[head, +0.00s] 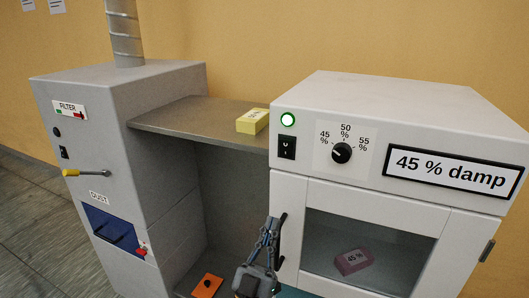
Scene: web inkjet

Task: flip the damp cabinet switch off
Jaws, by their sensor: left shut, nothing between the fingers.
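The damp cabinet (400,105) is a white box at the right with a "45 % damp" label (452,170). Its switch (287,147) is a black rocker on the front panel's left side. A round green lamp (288,119) above the switch is lit. My left gripper (272,222) points up in front of the cabinet's left edge, below the switch and apart from it. Its fingers are shut with nothing between them. My right gripper is not in view.
A dial (341,153) sits right of the switch. A dark door handle (281,240) is close beside my left gripper. A purple block (353,261) shows behind the door window. A yellow block (252,121) lies on the grey shelf (190,122). A grey filter unit (90,95) stands left.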

